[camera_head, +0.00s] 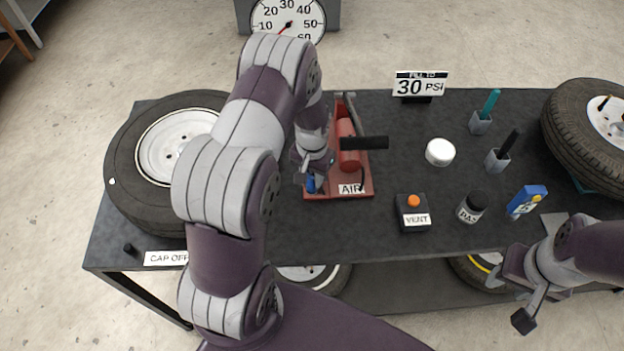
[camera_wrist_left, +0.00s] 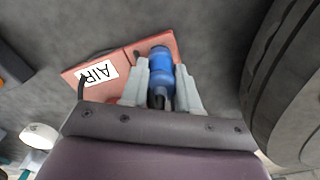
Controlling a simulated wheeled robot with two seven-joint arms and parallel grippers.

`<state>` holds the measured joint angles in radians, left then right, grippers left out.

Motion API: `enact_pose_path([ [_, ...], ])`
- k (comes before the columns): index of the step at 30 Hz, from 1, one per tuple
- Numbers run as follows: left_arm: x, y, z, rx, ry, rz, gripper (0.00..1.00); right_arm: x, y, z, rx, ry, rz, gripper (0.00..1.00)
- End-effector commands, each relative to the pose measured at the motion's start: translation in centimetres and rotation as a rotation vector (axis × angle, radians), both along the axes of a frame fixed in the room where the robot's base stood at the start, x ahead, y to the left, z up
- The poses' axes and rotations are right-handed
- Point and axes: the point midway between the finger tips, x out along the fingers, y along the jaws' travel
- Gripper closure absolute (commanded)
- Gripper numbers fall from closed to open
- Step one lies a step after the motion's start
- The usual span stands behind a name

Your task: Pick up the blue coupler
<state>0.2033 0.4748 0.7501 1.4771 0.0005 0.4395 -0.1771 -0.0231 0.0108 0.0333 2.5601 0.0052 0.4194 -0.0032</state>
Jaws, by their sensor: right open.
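The blue coupler (camera_head: 311,184) is at the front left of the red tray labelled AIR (camera_head: 368,188). It also shows in the left wrist view (camera_wrist_left: 159,62), over the tray. My left gripper (camera_head: 312,176) is down at the coupler. In the left wrist view, its two grey fingers (camera_wrist_left: 162,82) lie on either side of the coupler, very close to it. I cannot tell whether they press on it. My arm hides part of the tray in the head view. My right gripper (camera_head: 528,285) is open and empty near the table's front right edge.
A red cylinder (camera_head: 348,145) with a black bar lies in the tray. A tire (camera_head: 125,150) is left of my left arm. The VENT box (camera_head: 413,213), a paste jar (camera_head: 471,207), a white cap (camera_head: 439,151) and a blue gauge (camera_head: 527,201) stand to the right.

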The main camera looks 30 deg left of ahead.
Motion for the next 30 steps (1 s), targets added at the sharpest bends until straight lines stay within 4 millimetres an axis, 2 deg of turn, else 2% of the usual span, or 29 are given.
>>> enact_pose_path([
  [9, 0.0, 0.0, 0.2, 0.000, -0.001, 0.000, 1.00, 0.0, 0.0, 0.0, 0.000, 0.000, 0.000, 0.57],
  [14, 0.1, 0.0, 1.7, 0.001, -0.005, 0.000, 1.00, 0.0, 0.0, -0.4, 0.000, 0.000, 0.000, 0.57],
  [30, 0.1, 0.0, 14.5, 0.001, -0.005, 0.000, 1.00, 0.0, 0.0, -2.5, 0.000, 0.000, 0.000, 0.57],
])
